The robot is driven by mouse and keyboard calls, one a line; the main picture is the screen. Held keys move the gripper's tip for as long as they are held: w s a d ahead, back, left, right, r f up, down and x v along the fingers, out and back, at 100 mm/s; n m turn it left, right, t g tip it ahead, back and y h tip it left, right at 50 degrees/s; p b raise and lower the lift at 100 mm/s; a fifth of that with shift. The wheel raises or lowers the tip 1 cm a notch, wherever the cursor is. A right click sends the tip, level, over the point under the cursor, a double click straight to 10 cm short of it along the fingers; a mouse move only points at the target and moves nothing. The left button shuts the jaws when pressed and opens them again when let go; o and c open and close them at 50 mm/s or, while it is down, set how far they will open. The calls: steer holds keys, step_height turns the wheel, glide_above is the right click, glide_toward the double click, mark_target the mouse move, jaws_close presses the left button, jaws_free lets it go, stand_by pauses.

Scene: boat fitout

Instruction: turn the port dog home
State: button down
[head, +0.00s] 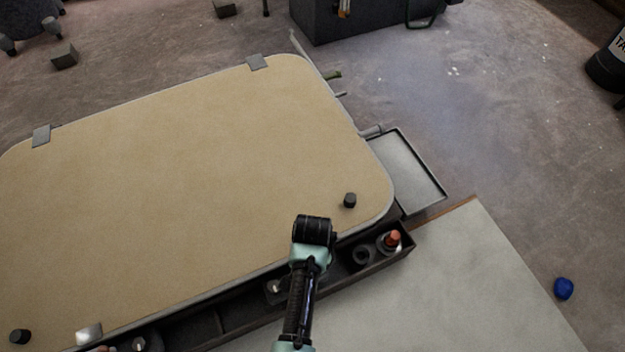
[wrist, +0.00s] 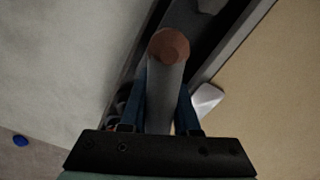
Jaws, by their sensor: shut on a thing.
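In the wrist view, my gripper (wrist: 164,88) has its two blue fingers closed on either side of a grey rod (wrist: 165,98) with a round copper-brown end (wrist: 168,45). The rod lies over or near the dark tray beside the tan panel; I cannot tell whether it touches anything. A pale metal clip (wrist: 207,101) sits by the panel's edge, to the right of the fingers. I cannot tell which part is the port dog.
A dark compartment tray (head: 240,315) runs along the panel's near edge. It holds an orange-topped piece (head: 392,240) and a dark ring (head: 362,255). Metal clips sit on the panel's far edge (head: 257,61). A blue object (head: 563,289) lies at right; pale surface (head: 470,290) is clear.

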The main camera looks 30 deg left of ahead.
steer(key=n+p, duration=0.3)
steer(key=shift+r, duration=0.25)
steer(key=n+p, duration=0.3)
steer(key=n, duration=0.2)
steer(key=shift+f+n, duration=0.1)
steer(key=shift+n, duration=0.3)
steer(key=n+p, duration=0.1)
steer(key=n, duration=0.3)
steer(key=shift+w+n+p, duration=0.1)
steer(key=shift+n+p, duration=0.2)
steer(key=shift+p, duration=0.1)
steer(key=shift+f+n+p, duration=0.15)
steer(key=shift+n+p, duration=0.25)
steer(key=shift+n, duration=1.6)
steer(key=shift+n, duration=0.3)
steer(key=c, duration=0.8)
jaws_free()
